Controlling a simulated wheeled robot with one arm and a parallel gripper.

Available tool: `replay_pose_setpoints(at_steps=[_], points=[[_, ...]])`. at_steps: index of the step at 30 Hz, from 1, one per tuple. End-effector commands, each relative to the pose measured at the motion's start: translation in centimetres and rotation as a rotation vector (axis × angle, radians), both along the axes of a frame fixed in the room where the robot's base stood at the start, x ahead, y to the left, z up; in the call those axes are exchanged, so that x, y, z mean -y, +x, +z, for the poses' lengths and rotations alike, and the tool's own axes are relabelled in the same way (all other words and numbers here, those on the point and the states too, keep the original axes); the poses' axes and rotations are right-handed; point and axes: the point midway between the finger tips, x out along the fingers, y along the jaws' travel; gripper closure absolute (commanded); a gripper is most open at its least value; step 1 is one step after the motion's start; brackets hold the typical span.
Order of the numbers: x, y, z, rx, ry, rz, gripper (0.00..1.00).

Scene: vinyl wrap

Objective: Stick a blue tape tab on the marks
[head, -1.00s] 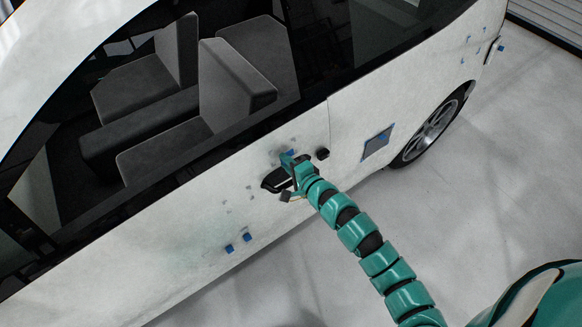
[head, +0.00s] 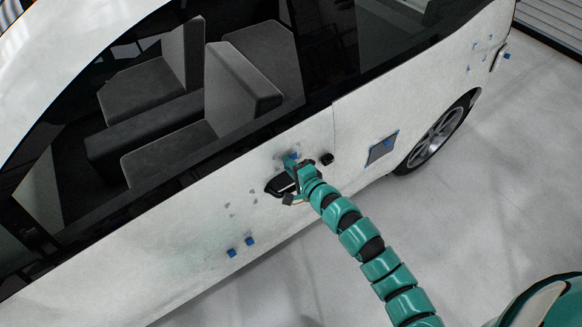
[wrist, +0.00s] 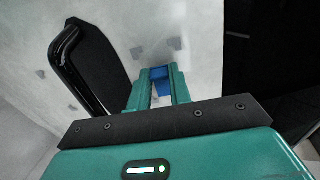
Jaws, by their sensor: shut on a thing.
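My gripper (head: 292,161) is at the white car door, just above the black door handle (head: 279,186). In the wrist view my gripper (wrist: 160,76) is shut on a small blue tape tab (wrist: 160,72) held between its fingertips, close to the door. More blue shows lower between the fingers; I cannot tell if it is the same tab. Grey marks show on the door ahead, one to the left (wrist: 137,52) and one to the right (wrist: 175,43). In the head view, more grey marks (head: 228,204) lie left of the handle. Whether the held tab touches the door is unclear.
Two blue tabs, one left (head: 232,253) and one right (head: 250,241), are on the lower door. A grey patch (head: 383,149) with blue at its edge is near the rear wheel (head: 437,134). The handle (wrist: 75,60) stands out close to my gripper's left in the wrist view.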

Motion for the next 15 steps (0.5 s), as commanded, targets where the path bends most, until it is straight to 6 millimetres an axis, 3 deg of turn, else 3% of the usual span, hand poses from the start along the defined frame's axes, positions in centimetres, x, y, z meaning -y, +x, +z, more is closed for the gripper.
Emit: replay_pose_setpoints(at_steps=[15], points=[[-0.40, 0.59, -0.21, -0.001, 0.001, 0.000, 1.00]])
